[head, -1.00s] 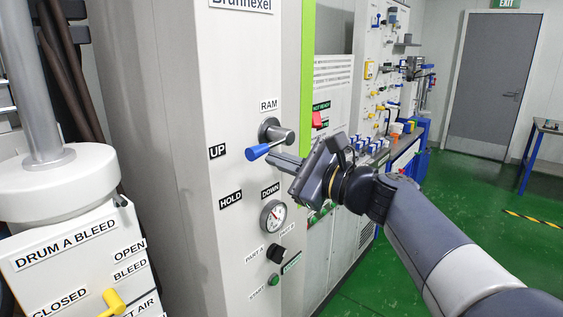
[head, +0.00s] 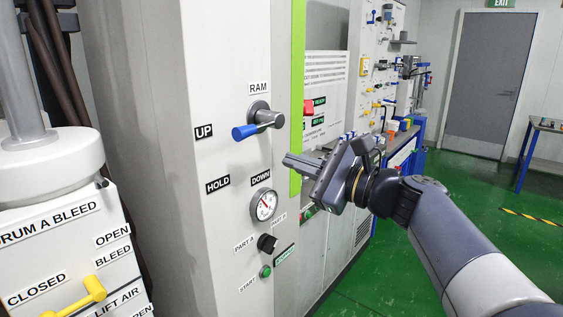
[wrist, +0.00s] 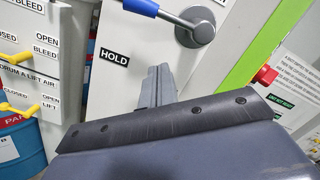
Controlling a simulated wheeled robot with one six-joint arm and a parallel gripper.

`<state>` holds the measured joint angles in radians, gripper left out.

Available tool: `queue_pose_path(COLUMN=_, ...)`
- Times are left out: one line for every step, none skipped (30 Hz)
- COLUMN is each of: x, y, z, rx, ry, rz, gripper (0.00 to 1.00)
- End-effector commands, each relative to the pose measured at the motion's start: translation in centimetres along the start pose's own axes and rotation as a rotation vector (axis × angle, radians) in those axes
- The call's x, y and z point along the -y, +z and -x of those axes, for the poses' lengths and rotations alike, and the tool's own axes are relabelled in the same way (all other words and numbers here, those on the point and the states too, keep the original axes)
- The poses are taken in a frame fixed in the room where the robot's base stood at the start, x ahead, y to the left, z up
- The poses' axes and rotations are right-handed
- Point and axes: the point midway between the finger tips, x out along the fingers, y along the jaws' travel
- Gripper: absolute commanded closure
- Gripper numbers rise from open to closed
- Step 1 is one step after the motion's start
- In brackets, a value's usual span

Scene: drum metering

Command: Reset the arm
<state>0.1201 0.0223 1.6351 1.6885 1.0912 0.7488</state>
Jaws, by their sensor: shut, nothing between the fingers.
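My gripper (head: 298,163) is shut and empty, in front of the cabinet panel in the head view. It is apart from the RAM lever (head: 260,121), to the right of it and a little lower. In the wrist view my gripper (wrist: 158,80) points toward the panel near the HOLD label, below the RAM lever (wrist: 195,28). My arm reaches in from the lower right.
A round gauge (head: 263,205), a black knob (head: 267,243) and a green button (head: 265,271) sit lower on the panel. A red control (head: 308,107) is beside the green strip. The drum bleed box (head: 62,250) with a yellow lever stands left. Green floor (head: 480,215) is free at right.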

Motion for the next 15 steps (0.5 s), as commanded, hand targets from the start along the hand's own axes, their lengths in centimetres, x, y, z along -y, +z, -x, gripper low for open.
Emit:
queue_pose_path(x=0.0, y=-0.2, z=1.1, rx=-0.004, ry=-0.005, rz=0.001, gripper=1.0)
queue_pose_path(x=0.0, y=-0.2, z=1.7, rx=-0.004, ry=-0.005, rz=0.0, gripper=1.0)
queue_pose_path(x=0.0, y=-0.2, z=2.3, rx=-0.004, ry=-0.004, rz=0.0, gripper=1.0)
queue_pose_path(x=0.0, y=-0.2, z=2.8, rx=-0.004, ry=-0.005, rz=0.0, gripper=1.0)
queue_pose_path(x=0.0, y=-0.2, z=3.2, rx=-0.004, ry=-0.003, rz=0.001, gripper=1.0)
queue_pose_path(x=0.0, y=-0.1, z=3.8, rx=-0.004, ry=-0.004, rz=0.001, gripper=1.0)
queue_pose_path(x=0.0, y=-0.1, z=4.1, rx=-0.004, ry=-0.003, rz=0.0, gripper=1.0)
queue_pose_path(x=0.0, y=-0.1, z=4.4, rx=-0.003, ry=-0.002, rz=-0.001, gripper=1.0)
queue_pose_path(x=0.0, y=-0.1, z=4.8, rx=-0.004, ry=-0.003, rz=-0.001, gripper=1.0)
queue_pose_path(x=0.0, y=-0.1, z=5.0, rx=-0.003, ry=-0.002, rz=-0.001, gripper=1.0)
queue_pose_path(x=0.0, y=-0.1, z=5.2, rx=-0.002, ry=-0.001, rz=-0.001, gripper=1.0)
queue_pose_path(x=0.0, y=-0.1, z=5.4, rx=-0.002, ry=-0.002, rz=-0.001, gripper=1.0)
queue_pose_path(x=0.0, y=-0.1, z=5.6, rx=-0.002, ry=-0.002, rz=-0.001, gripper=1.0)
queue_pose_path(x=0.0, y=-0.1, z=5.7, rx=-0.002, ry=-0.001, rz=-0.001, gripper=1.0)
queue_pose_path(x=0.0, y=0.0, z=5.8, rx=-0.001, ry=0.0, rz=-0.001, gripper=1.0)
